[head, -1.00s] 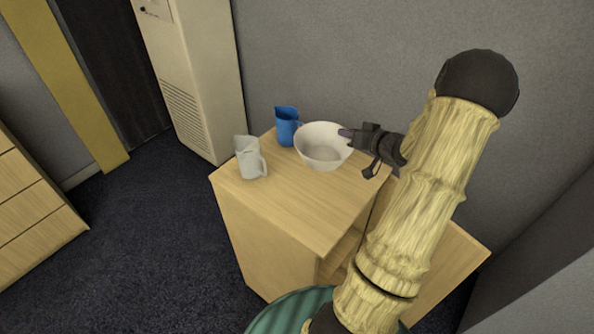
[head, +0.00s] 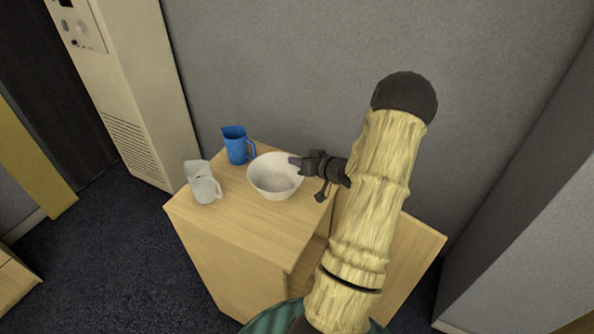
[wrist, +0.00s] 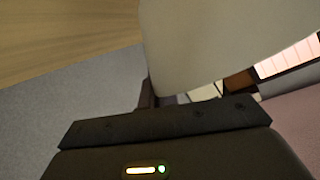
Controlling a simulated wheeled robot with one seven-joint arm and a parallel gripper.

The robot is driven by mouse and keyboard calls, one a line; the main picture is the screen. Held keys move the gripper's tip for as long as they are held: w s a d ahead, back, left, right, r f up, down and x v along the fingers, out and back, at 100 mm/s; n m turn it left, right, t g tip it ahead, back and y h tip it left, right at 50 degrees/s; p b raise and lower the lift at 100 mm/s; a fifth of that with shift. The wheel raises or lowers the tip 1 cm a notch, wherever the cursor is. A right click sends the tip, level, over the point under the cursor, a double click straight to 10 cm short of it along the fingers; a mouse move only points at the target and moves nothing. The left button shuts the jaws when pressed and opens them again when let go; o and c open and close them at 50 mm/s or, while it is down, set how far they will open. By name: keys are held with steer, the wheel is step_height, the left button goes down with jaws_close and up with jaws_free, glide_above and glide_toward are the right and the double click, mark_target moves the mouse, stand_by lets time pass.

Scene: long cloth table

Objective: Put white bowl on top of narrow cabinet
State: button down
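The white bowl (head: 270,184) is upright over the back right part of the wooden cabinet top (head: 238,222) in the head view. I cannot tell whether its base touches the wood. My gripper (head: 298,162) is at the bowl's right rim, with a fingertip over the rim's inner side, and looks shut on it. In the wrist view the bowl's pale wall (wrist: 225,40) fills the upper middle, close in front of the gripper. One dark finger (wrist: 147,97) shows beside the wall; the other is hidden.
A blue jug (head: 236,147) stands behind the bowl to its left, and a grey-white jug (head: 202,184) stands left of it. A wooden panel (head: 405,262) sticks out at the cabinet's right. The front of the top is clear. A grey wall is behind.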

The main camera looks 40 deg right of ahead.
steer(key=shift+f, duration=1.95)
steer(key=shift+f, duration=0.15)
steer(key=c, duration=1.6)
jaws_free()
steer(key=shift+c, duration=0.2)
steer(key=shift+s, duration=0.1)
steer(key=b+v, duration=0.1)
steer(key=v, duration=1)
steer(key=shift+s+r, duration=0.3)
steer(key=shift+s, duration=0.05)
